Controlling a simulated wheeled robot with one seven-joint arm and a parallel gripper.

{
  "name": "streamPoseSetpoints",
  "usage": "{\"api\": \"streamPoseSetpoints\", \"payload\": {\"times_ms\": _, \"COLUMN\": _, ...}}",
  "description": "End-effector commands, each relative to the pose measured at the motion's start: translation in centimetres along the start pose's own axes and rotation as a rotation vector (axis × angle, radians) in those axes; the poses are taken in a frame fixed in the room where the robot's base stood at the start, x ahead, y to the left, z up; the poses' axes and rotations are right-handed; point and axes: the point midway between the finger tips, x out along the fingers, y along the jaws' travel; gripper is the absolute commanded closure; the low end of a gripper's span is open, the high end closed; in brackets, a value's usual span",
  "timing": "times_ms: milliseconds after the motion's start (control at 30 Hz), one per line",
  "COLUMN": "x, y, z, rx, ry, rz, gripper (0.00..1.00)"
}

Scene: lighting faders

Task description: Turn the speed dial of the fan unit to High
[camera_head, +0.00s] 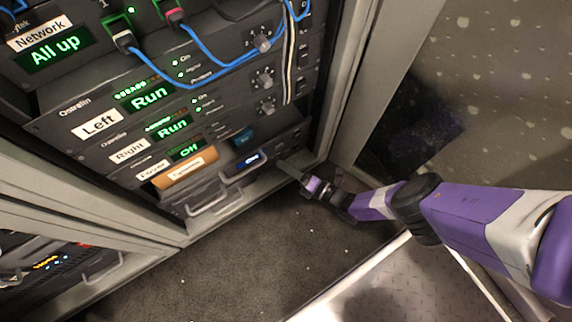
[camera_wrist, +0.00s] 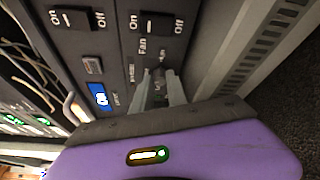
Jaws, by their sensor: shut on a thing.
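The fan unit (camera_wrist: 135,62) is a dark panel low in the rack, with "Fan" printed on it in the wrist view. Its speed dial (camera_wrist: 158,73) is a small dark knob, largely hidden between my fingertips. My gripper (camera_wrist: 160,83) is shut on the dial, with one finger on each side. In the head view, my gripper (camera_head: 287,166) reaches the lower right of the rack front, and the dial is hidden there. The dial's pointer and the setting it stands at cannot be read.
An On/Off rocker switch (camera_wrist: 157,23) sits beyond the dial on the same panel. A neighbouring panel has another rocker switch (camera_wrist: 75,19) and a lit blue display (camera_wrist: 98,95). A grey rack post (camera_head: 345,85) stands close to the right. The dark floor (camera_head: 255,250) in front is clear.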

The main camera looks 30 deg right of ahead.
Motion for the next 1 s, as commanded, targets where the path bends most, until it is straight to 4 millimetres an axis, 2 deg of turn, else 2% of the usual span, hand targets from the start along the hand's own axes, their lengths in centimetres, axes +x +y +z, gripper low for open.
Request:
{"api": "streamPoseSetpoints", "payload": {"times_ms": 333, "x": -0.1, "y": 0.1, "z": -0.1, "rx": 0.001, "ry": 0.0, "rz": 0.002, "gripper": 1.0}}
{"api": "streamPoseSetpoints", "payload": {"times_ms": 367, "x": -0.1, "y": 0.1, "z": -0.1, "rx": 0.001, "ry": 0.0, "rz": 0.002, "gripper": 0.78}}
{"api": "streamPoseSetpoints", "payload": {"times_ms": 467, "x": -0.1, "y": 0.0, "z": -0.1, "rx": 0.001, "ry": 0.0, "rz": 0.001, "gripper": 0.6}}
{"api": "streamPoseSetpoints", "payload": {"times_ms": 800, "x": -0.2, "y": 0.0, "z": 0.0, "rx": 0.001, "ry": 0.0, "rz": 0.0, "gripper": 0.6}}
{"api": "streamPoseSetpoints", "payload": {"times_ms": 1000, "x": -2.3, "y": 0.1, "z": 0.1, "rx": 0.002, "ry": -0.002, "rz": -0.001, "gripper": 0.6}}
